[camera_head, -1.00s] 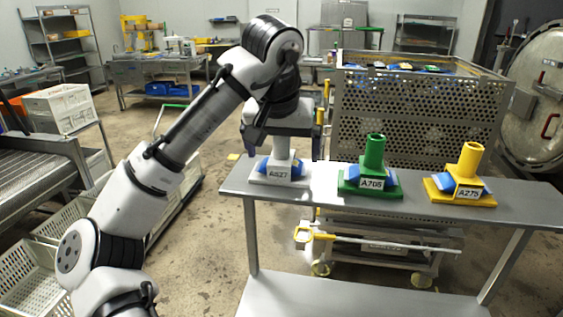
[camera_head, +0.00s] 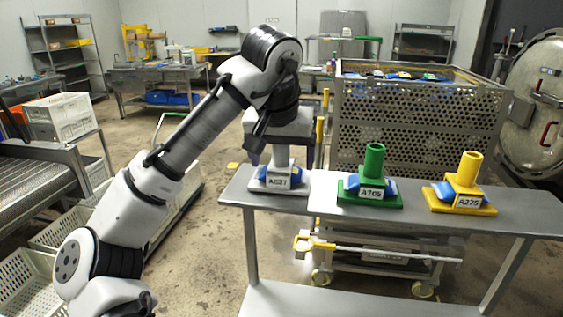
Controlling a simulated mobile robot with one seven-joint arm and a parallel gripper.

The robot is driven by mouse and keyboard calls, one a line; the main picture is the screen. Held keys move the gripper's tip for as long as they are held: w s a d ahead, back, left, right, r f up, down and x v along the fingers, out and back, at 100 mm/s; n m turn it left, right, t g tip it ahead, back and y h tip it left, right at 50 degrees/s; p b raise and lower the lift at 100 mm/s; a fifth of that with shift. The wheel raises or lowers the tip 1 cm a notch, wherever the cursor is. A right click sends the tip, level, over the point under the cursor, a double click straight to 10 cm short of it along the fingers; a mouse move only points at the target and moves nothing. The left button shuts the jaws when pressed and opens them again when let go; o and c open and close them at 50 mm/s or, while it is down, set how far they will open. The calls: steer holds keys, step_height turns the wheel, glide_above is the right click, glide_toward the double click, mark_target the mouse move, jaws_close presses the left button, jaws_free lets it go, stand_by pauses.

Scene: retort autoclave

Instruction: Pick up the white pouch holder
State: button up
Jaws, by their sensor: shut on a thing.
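The white pouch holder (camera_head: 282,162) is upright at the left end of the grey table (camera_head: 330,203). It has a flat base, a post, a blue pouch and a label on its front. My gripper (camera_head: 281,148) reaches down from above and is shut on the top of the post. The fingers partly hide the post's top. The base is at the table top; I cannot tell whether a small gap lies under it.
A green holder (camera_head: 374,160) and a yellow holder (camera_head: 468,170), each with blue pouches, stand to the right on the table. A perforated metal basket (camera_head: 420,120) is behind the table. A round autoclave door (camera_head: 530,110) is at far right.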

step_height(320, 180, up, 20)
steer(key=p, duration=0.1)
steer(key=shift+f+p, duration=0.15)
steer(key=shift+p, duration=0.2)
steer(key=shift+a, duration=0.1)
